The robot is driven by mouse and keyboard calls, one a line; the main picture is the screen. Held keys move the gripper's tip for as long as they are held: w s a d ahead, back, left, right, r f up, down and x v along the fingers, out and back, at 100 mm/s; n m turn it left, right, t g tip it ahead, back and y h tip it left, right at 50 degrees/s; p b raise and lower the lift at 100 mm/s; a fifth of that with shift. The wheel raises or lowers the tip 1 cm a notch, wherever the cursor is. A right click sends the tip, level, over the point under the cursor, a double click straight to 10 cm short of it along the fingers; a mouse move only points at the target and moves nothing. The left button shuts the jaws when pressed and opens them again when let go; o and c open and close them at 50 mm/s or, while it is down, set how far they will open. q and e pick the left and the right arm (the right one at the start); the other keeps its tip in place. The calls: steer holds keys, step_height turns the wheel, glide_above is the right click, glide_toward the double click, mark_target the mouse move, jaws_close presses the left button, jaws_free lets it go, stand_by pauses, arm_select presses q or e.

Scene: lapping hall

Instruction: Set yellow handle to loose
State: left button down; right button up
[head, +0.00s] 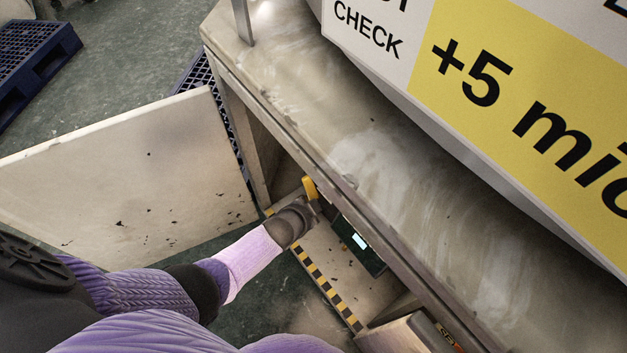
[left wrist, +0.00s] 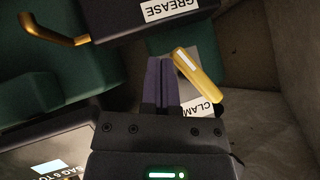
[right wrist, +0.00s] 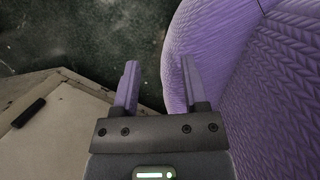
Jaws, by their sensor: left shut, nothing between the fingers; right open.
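The yellow handle (head: 309,187) is inside the cabinet under the worktop. In the left wrist view the yellow handle (left wrist: 197,75) slants from upper left to lower right over a white label reading "CLAM", its end cut off from sight. My left gripper (left wrist: 160,62) is shut and empty, its fingers just left of the handle; I cannot tell whether they touch it. In the head view my left gripper (head: 308,206) reaches into the cabinet at the handle, its fingers mostly hidden. My right gripper (right wrist: 158,72) is open and empty, away from the handle.
The worktop (head: 350,150) overhangs the cabinet, and an open door panel (head: 130,170) stands to the left. A black-yellow striped edge (head: 325,287) lines the cabinet floor. A dark box labelled "GREASE" (left wrist: 130,18) and a brass-coloured bent handle (left wrist: 52,32) are close to my left gripper.

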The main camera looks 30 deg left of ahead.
arm_select(q)
steer(key=shift+w+a+f+b, duration=0.2)
steer(key=shift+f+b, duration=0.25)
steer(key=shift+f, duration=0.15)
arm_select(e)
steer(key=shift+w+a, duration=0.1)
steer(key=shift+w, duration=1.5)
arm_select(q)
steer(key=shift+s, duration=0.1)
arm_select(e)
steer(key=shift+r, duration=0.1)
